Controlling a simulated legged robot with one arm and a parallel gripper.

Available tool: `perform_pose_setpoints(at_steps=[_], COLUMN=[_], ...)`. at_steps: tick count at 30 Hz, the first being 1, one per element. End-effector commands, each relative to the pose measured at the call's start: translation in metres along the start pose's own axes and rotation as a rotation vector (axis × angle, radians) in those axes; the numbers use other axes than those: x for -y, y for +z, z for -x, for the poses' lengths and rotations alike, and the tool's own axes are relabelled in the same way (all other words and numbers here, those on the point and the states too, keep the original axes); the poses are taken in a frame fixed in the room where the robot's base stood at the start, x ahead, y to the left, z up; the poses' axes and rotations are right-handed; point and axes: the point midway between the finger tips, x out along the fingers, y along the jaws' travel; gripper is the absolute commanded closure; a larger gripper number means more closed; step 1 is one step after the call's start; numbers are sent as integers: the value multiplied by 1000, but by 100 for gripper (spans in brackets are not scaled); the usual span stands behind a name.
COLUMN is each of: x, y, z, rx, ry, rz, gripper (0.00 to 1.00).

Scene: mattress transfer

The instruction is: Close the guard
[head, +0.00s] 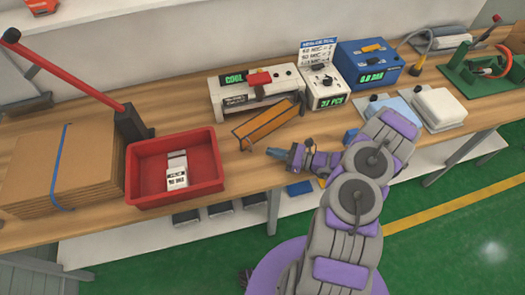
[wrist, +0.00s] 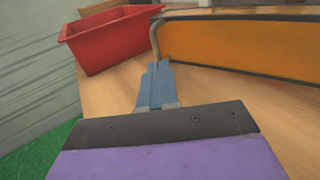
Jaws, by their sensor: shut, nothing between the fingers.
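The guard is an orange panel (head: 268,124) with a dark frame, tilted out in front of the white machine (head: 258,88). The machine shows a green "COOL" display and a red part on top. In the wrist view the orange panel (wrist: 240,47) fills the upper right, with a bent grey rod at its left end. My gripper (head: 272,153) is low over the table's front edge, just in front of the guard. Its blue fingers (wrist: 157,78) are shut and empty, pointing toward the rod. I cannot tell whether they touch it.
A red bin (head: 146,192) holding a white packet stands left of my gripper; it also shows in the wrist view (wrist: 108,40). Cardboard sheets (head: 60,170) and a red-handled lever lie farther left. A blue box (head: 366,72) and white pads (head: 440,108) are on the right.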

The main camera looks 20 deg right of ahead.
Motion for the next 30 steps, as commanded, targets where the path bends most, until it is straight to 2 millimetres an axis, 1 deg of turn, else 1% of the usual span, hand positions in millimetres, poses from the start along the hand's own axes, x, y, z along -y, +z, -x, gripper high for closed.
perform_pose_setpoints(at_steps=[1, 3, 7, 12, 23, 26, 30], x=[-2, -2, -2, 0, 0, 0, 4], y=[-1, -1, -1, -1, 0, -1, -2], z=[-11, -22, -36, -42, -44, -48, -58], rx=[0, -1, -1, 1, 1, 0, -3], ry=[5, 5, 4, 0, -1, -10, -51], rz=[1, 1, -2, -3, -2, -1, -1], gripper=[100, 100, 100, 100, 100, 100, 100])
